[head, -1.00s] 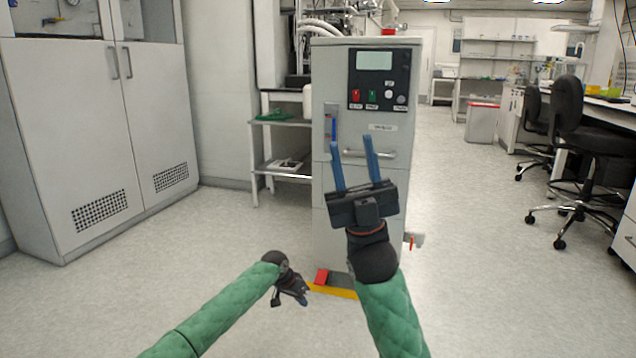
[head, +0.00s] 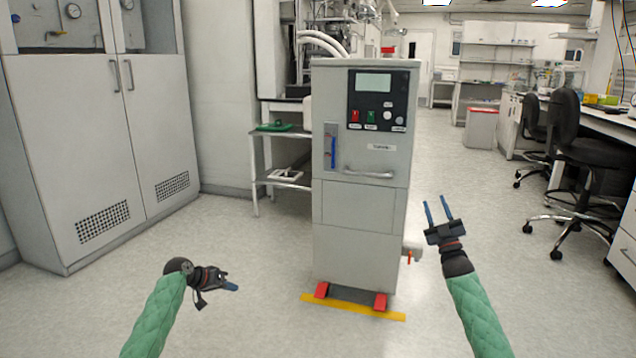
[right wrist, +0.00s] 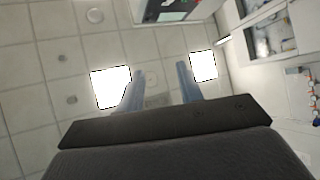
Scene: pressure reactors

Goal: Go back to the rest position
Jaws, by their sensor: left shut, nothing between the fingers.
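My left gripper (head: 230,286) is low at the left of the head view, in front of the grey cabinet unit, above the floor. Its blue fingers are together with nothing between them. My right gripper (head: 437,211) is to the right of the unit in the head view, pointing up. Its two blue fingers stand apart with nothing between them. In the right wrist view the same fingers (right wrist: 160,88) are apart, with ceiling panels behind. Neither gripper touches anything that I can see.
The grey reactor unit (head: 361,225) with its control panel (head: 377,99) stands ahead. A yellow floor strip (head: 352,307) lies at its foot, and a valve (head: 411,252) sticks out at its right. A white cabinet (head: 95,140) is at left, chairs (head: 590,152) at right.

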